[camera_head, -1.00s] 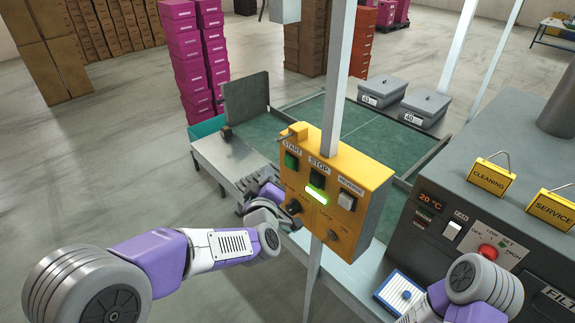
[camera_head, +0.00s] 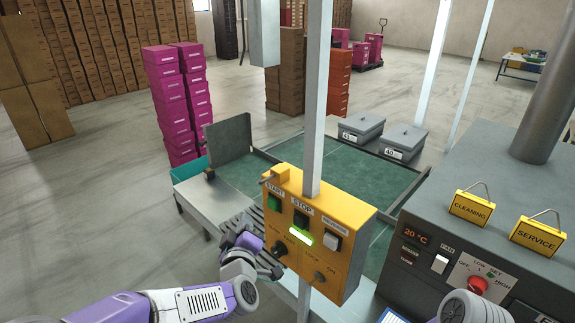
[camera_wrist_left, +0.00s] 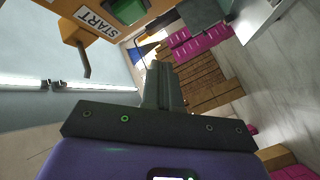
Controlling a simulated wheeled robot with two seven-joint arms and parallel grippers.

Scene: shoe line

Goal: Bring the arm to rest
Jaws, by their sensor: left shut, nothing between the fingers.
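My left arm (camera_head: 200,301), purple and white, comes in from the lower left. My left gripper (camera_head: 240,222) is beside the left face of the yellow control box (camera_head: 325,228), close to it. In the left wrist view its fingers (camera_wrist_left: 163,82) are together with nothing between them. Whether it touches the box cannot be told. The box carries a green START button (camera_head: 274,203), a dark STOP button (camera_head: 301,220), a white button (camera_head: 332,240), a lit green bar and a dark knob (camera_head: 281,247). Only a joint of my right arm (camera_head: 470,308) shows; its gripper is out of view.
A grey post (camera_head: 318,100) holds the box. Behind lies a green-topped table (camera_head: 270,175) with two grey lidded bins (camera_head: 361,127). A grey machine (camera_head: 470,250) with yellow CLEANING (camera_head: 472,207) and SERVICE (camera_head: 538,236) signs stands right. Open floor (camera_head: 90,205) lies left.

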